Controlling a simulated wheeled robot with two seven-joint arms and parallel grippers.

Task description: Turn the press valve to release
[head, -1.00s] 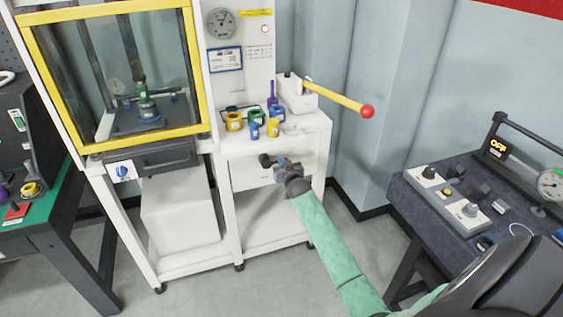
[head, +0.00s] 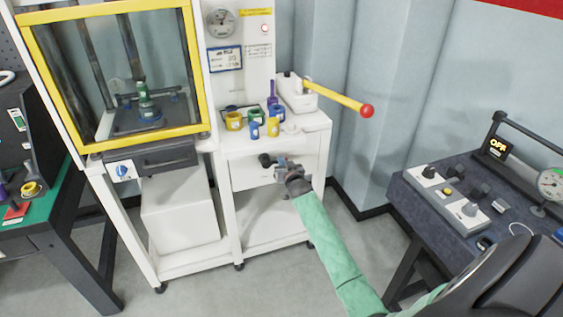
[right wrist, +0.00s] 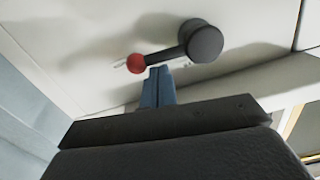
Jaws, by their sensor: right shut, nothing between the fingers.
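The press valve (head: 265,160) is a dark knob on the white front panel below the press's side shelf. In the right wrist view its black round hub (right wrist: 205,41) carries a short lever ending in a red ball (right wrist: 136,64). The lever lies nearly sideways, ball to the left. My right gripper (head: 278,162) is beside the valve, and its blue fingers (right wrist: 158,76) are shut and empty. Their tips sit just below the lever, close to the ball; I cannot tell whether they touch it. My left gripper is not in view.
The press chamber (head: 200,85) has a yellow frame and holds a green piece (head: 146,100). Several small cups and a pump with a yellow handle (head: 335,95) stand on the shelf. A dark bench (head: 410,190) with controls is at the right.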

